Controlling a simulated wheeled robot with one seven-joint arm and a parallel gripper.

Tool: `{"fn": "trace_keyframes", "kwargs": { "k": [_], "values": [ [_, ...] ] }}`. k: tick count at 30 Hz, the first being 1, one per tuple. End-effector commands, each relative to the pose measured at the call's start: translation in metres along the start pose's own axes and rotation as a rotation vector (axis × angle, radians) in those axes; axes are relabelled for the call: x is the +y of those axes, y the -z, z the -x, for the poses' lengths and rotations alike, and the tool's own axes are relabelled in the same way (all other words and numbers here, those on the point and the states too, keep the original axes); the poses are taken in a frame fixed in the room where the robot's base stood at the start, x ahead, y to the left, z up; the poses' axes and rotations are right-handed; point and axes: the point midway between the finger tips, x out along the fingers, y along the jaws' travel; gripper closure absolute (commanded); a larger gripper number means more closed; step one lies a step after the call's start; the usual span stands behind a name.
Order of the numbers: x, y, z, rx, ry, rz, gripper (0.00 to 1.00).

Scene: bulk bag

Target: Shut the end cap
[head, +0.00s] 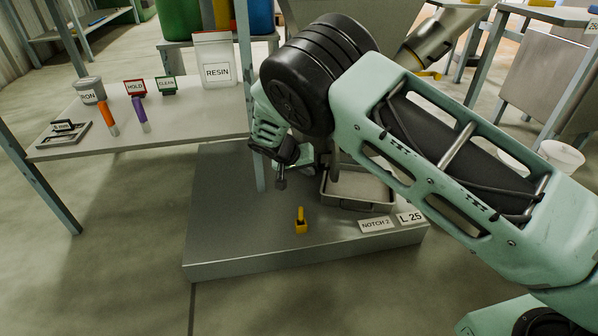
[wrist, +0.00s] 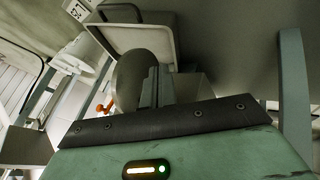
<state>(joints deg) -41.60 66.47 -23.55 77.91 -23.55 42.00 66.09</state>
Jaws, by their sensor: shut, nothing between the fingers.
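My gripper (head: 281,181) is shut and empty, pointing down over the grey platform. Its narrow dark fingers (wrist: 156,86) also show in the wrist view. A grey rounded piece (wrist: 132,76) sits just behind and left of the fingers there; it may be the end cap, but I cannot be sure or tell contact. An orange handle-like part (wrist: 104,107) shows beside it. In the head view a metal tube (head: 433,40) slopes down behind my arm, and its lower end is hidden. A yellow lever (head: 430,74) shows near the tube.
A metal tray (head: 358,190) lies on the platform (head: 235,240) right of my gripper.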

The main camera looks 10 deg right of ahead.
Motion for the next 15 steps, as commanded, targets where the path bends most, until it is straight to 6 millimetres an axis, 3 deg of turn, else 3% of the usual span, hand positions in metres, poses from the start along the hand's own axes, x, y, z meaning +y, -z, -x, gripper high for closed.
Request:
{"fn": "trace_keyframes", "kwargs": {
  "k": [1,3,9,15],
  "values": [
    [-0.002,-0.003,-0.017,-0.002,-0.001,-0.002,1.0],
    [-0.002,-0.002,-0.029,-0.001,0.001,-0.002,1.0],
    [0.025,-0.001,-0.037,-0.001,0.001,-0.003,1.0],
    [0.034,0.0,-0.039,0.0,0.002,-0.001,1.0]
  ]
}}
